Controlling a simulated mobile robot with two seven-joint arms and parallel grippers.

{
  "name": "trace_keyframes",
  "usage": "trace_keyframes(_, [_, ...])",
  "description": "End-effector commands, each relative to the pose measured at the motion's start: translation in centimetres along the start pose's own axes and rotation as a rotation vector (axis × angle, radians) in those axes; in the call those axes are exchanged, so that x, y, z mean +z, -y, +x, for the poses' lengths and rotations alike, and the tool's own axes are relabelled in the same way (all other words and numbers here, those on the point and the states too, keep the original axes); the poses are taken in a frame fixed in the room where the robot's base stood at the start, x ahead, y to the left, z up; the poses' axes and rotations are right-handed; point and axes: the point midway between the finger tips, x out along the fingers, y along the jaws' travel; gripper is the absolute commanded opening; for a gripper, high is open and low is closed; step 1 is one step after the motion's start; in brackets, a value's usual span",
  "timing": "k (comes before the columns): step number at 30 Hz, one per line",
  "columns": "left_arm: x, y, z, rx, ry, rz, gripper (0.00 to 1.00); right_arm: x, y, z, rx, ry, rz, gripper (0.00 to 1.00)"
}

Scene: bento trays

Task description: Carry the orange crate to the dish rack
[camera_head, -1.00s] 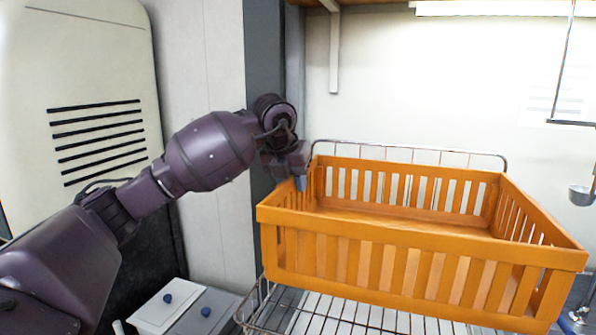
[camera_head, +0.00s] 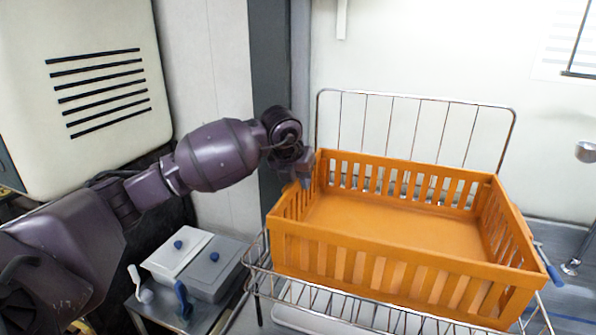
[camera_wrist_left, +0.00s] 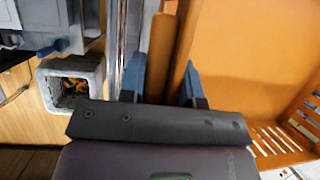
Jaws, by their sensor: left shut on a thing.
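The orange crate (camera_head: 400,277) is level and empty, with slatted walls. It is within the outline of the wire dish rack (camera_head: 420,98), in front of its tall back frame; I cannot tell whether its bottom touches the rack. My left gripper (camera_head: 304,183) is at the crate's left wall. In the left wrist view the blue fingers (camera_wrist_left: 162,82) are on both sides of the orange wall, shut on it. At the crate's right end a blue tip (camera_head: 549,265), seemingly my right gripper, shows; the rest is hidden behind the crate.
A grey container with a white lid (camera_head: 178,254) and blue knobs stands left of the rack, with small blue-and-white handled things beside it. A grey square bin (camera_wrist_left: 72,85) shows in the left wrist view. A metal ladle (camera_head: 585,151) hangs at the right.

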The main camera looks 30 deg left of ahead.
Motion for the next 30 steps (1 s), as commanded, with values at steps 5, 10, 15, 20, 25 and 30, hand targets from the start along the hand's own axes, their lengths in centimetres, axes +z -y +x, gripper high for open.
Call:
trace_keyframes(5, [-0.7, -0.1, 1.8, -0.006, 0.003, -0.004, 0.0, -0.3, 0.0, -0.1, 0.0, 0.0, 0.0, 0.34])
trace_keyframes(10, [-0.8, -0.1, 2.3, -0.005, 0.007, -0.003, 0.0, -0.6, 0.0, 0.1, -0.001, -0.007, -0.001, 0.34])
trace_keyframes(15, [-0.8, -0.1, 2.3, -0.005, 0.006, -0.003, 0.0, -1.0, 0.0, 0.3, -0.003, -0.015, -0.002, 0.34])
trace_keyframes(20, [-1.0, -0.2, 2.5, 0.001, 0.001, 0.0, 0.55, -1.2, 0.1, 0.4, -0.003, -0.02, -0.003, 0.34])
trace_keyframes(25, [-1.0, -0.2, 2.5, 0.001, 0.001, 0.0, 0.56, -1.2, 0.1, 0.4, -0.003, -0.019, -0.002, 0.34])
trace_keyframes(30, [-1.0, -0.2, 2.3, 0.001, 0.002, 0.0, 0.56, -0.9, 0.0, 0.2, -0.002, -0.014, -0.002, 0.34])
